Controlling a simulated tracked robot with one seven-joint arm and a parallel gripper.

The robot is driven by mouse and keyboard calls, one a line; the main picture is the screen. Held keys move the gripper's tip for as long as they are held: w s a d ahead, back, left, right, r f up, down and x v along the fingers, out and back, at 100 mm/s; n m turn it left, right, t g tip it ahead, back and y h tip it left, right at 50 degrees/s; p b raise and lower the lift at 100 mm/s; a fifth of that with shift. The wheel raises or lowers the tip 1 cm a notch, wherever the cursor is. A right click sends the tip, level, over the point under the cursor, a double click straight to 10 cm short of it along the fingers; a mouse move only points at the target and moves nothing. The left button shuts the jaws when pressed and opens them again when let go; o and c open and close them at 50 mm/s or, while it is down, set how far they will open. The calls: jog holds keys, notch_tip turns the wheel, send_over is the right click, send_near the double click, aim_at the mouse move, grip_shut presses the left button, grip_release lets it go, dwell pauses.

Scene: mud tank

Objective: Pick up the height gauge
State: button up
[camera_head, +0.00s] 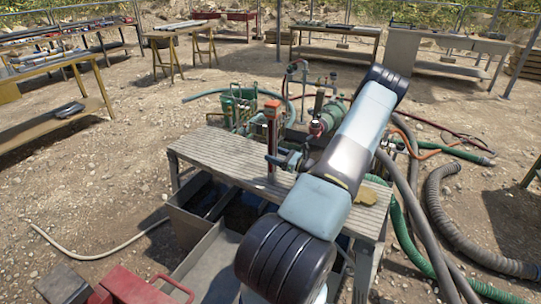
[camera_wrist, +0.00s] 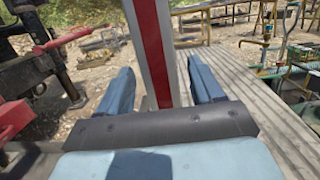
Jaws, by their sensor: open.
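The height gauge (camera_head: 272,135) is a tall upright post with red sides and an orange-red top, standing on the slatted metal bench. My gripper (camera_wrist: 160,80) is open, with one blue finger on each side of the post. In the head view my gripper (camera_head: 286,160) is beside the post's lower part, partly hidden by my arm.
The slatted bench (camera_head: 215,148) has clear room left of the gauge. Green pipework and valves (camera_head: 240,105) stand behind it. Open metal bins (camera_head: 190,222) lie below the front edge. Thick hoses (camera_head: 440,225) run along the ground at right. Work tables (camera_head: 335,40) stand farther back.

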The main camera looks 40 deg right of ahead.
jog(key=shift+x, duration=1.4)
grip_shut()
